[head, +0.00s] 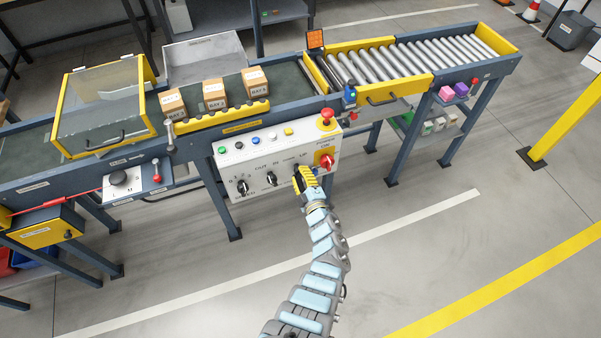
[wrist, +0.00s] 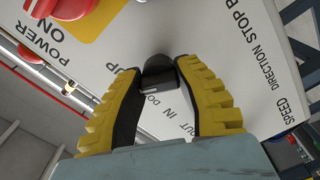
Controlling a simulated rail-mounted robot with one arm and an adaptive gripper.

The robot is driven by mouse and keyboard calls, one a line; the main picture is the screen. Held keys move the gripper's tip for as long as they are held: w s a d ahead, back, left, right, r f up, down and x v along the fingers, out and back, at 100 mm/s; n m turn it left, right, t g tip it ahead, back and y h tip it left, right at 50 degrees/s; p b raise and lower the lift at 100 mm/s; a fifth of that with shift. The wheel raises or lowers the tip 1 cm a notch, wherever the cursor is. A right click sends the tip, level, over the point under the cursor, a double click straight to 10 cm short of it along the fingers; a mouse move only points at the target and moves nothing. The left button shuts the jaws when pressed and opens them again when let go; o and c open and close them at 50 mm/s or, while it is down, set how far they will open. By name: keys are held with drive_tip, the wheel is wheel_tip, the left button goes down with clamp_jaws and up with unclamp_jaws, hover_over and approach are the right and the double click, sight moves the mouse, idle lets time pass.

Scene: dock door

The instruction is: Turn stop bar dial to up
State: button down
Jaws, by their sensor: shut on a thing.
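The white control panel (head: 226,165) is on the near side of the conveyor, with a row of dials along its lower part. My gripper (head: 303,176) reaches the stop bar dial, between the OUT/IN direction dial (head: 271,178) and the red power switch (head: 326,160). In the wrist view, which is turned over, the black stop bar dial (wrist: 159,73) sits between the yellow fingertips of my gripper (wrist: 158,78). The fingers are shut on it. UP and part of DOWN show beside it. The fingers hide much of the dial, and its exact pointing is hard to tell.
A red mushroom button (head: 326,117) rises from the panel's upper right corner. The speed dial (head: 242,187) is at the panel's left. Three cartons (head: 214,94) stand on the belt behind a yellow rail. The floor in front of the panel is clear.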

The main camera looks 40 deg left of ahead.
drive_tip(key=shift+m, duration=0.4)
idle(0.3)
drive_tip(key=c, duration=0.7)
unclamp_jaws()
drive_tip(key=shift+d, duration=0.1)
drive_tip(key=shift+v, duration=5.9)
